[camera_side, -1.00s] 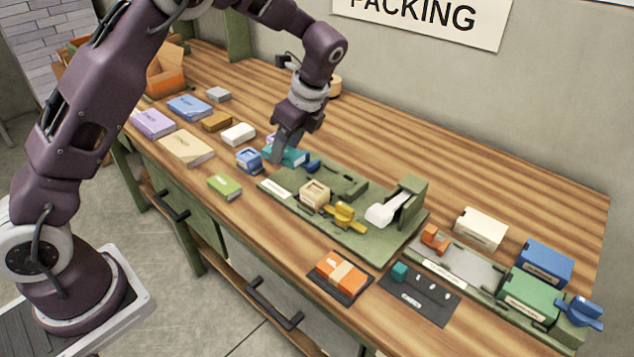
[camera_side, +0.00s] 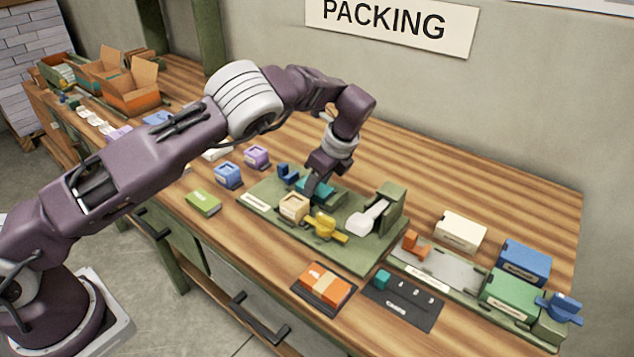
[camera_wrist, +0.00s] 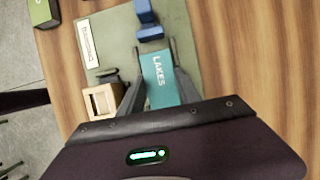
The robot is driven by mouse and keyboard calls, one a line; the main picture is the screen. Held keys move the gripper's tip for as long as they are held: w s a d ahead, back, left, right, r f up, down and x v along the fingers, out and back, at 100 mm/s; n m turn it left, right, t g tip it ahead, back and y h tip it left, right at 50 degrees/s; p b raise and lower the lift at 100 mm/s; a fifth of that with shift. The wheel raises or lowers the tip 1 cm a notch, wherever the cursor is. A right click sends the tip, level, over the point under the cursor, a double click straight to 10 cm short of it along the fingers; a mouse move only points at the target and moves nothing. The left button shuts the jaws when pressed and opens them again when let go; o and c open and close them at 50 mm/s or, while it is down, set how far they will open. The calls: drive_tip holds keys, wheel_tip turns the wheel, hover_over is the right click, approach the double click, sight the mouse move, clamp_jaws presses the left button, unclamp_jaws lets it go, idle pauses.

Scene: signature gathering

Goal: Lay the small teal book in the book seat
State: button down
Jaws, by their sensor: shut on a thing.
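The small teal book (camera_wrist: 161,75), with "LAKES" on its cover, is between the two fingers of my gripper (camera_wrist: 150,85) in the wrist view. My gripper (camera_side: 318,188) is shut on it over the green station board (camera_side: 345,245) in the side view. There the teal book (camera_side: 306,184) is partly hidden by the fingers. I cannot tell whether it touches the board. The book seat cannot be clearly made out; the gripper and book cover that part of the board.
On the board are a blue piece (camera_side: 287,173), a cream wooden block (camera_side: 293,207), a yellow clamp (camera_side: 325,226) and a white-tongued green holder (camera_side: 390,205). An orange book (camera_side: 323,284) and a dark tray (camera_side: 405,301) lie in front. Bare table lies behind the board.

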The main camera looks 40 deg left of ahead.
drive_tip(key=c, duration=0.8)
unclamp_jaws()
drive_tip(key=shift+f, duration=0.1)
drive_tip(key=shift+c, duration=0.2)
